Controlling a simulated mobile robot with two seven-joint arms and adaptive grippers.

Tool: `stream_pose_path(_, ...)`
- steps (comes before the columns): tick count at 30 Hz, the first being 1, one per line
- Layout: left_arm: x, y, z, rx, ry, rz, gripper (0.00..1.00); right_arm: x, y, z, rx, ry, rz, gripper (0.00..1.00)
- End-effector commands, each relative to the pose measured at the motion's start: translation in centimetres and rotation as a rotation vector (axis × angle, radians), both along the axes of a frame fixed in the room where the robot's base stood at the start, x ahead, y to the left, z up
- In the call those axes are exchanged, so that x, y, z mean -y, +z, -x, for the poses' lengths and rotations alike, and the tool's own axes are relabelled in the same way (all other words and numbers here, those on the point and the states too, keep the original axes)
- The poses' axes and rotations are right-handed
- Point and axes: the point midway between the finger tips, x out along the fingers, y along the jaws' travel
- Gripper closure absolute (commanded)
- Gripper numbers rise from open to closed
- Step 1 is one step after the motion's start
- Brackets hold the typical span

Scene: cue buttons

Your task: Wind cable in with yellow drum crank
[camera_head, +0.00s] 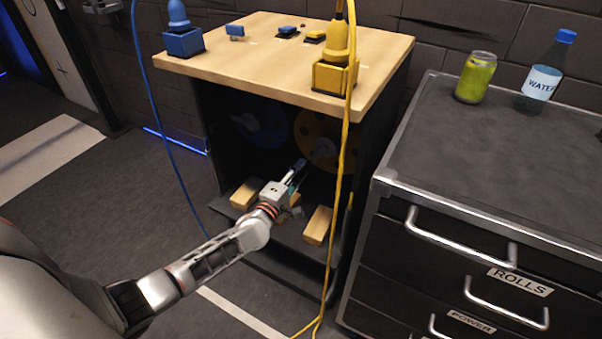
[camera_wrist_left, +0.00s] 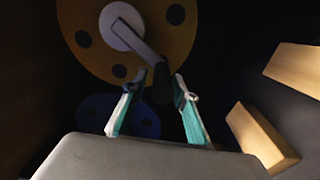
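The yellow drum (camera_head: 318,138) stands inside the open cabinet, right of the blue drum (camera_head: 262,126). In the left wrist view the yellow drum (camera_wrist_left: 88,42) fills the top, with a pale hub and a grey crank arm (camera_wrist_left: 143,48) running down to a dark handle (camera_wrist_left: 162,88). My left gripper (camera_head: 297,170) reaches into the cabinet in front of the yellow drum. In the left wrist view its fingers (camera_wrist_left: 159,95) are spread, with the dark handle showing between their tips. I cannot tell whether they touch it. The yellow cable (camera_head: 345,150) hangs down the cabinet's front. My right gripper is out of view.
Wooden blocks (camera_head: 318,225) lie on the cabinet floor. A blue cable (camera_head: 160,120) hangs at left. The wooden top (camera_head: 270,65) bears a blue and a yellow plug stand. A drawer unit (camera_head: 500,160) with a can and a bottle stands close at right.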

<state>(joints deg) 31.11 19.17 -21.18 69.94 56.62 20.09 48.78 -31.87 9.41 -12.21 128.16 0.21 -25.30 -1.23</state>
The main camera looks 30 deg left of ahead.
Motion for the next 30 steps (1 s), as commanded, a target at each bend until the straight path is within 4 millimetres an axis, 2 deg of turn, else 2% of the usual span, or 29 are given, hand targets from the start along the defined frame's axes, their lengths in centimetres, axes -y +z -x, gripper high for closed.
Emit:
stream_pose_path(10, 0.3, 0.0, 0.1, -0.002, -0.005, -0.001, 0.66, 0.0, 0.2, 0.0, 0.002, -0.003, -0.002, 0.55)
stream_pose_path(14, 0.4, -0.2, 0.8, -0.004, -0.006, 0.0, 0.66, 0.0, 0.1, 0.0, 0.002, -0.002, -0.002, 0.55)
stream_pose_path(17, 0.3, -0.2, 2.0, -0.003, -0.005, 0.002, 0.66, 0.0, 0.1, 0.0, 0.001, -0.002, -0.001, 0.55)
stream_pose_path(30, -0.1, -0.1, 9.9, -0.003, -0.004, 0.0, 0.66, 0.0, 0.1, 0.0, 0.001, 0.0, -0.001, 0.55)
